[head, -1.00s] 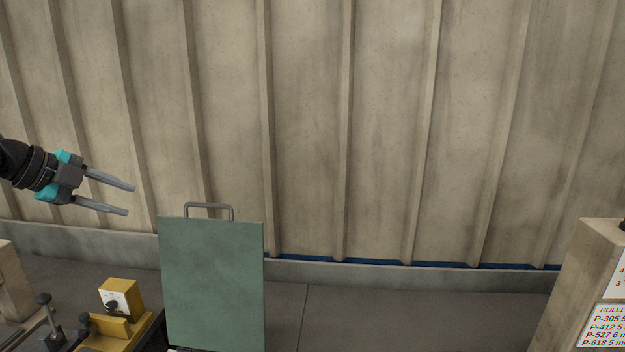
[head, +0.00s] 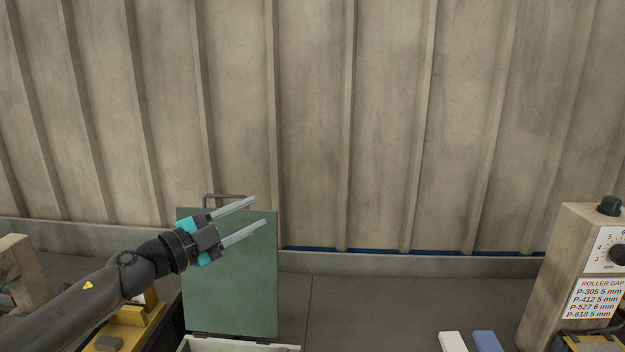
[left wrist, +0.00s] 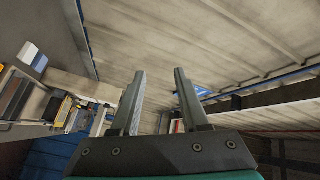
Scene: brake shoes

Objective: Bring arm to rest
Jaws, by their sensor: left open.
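My left gripper (head: 259,212) is open and empty in the head view, with its two grey fingers apart and angled to the upper right. It hangs in the air in front of the upright green panel (head: 235,290), and my arm covers part of the panel's left side. In the left wrist view the same open fingers (left wrist: 160,95) show with nothing between them. My right gripper is not in view.
A beige machine with a dial and a roller gap chart (head: 597,298) stands at right. A white block (head: 453,341) and a blue block (head: 486,341) lie at the bottom edge. A yellow fixture (head: 130,325) is partly behind my arm.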

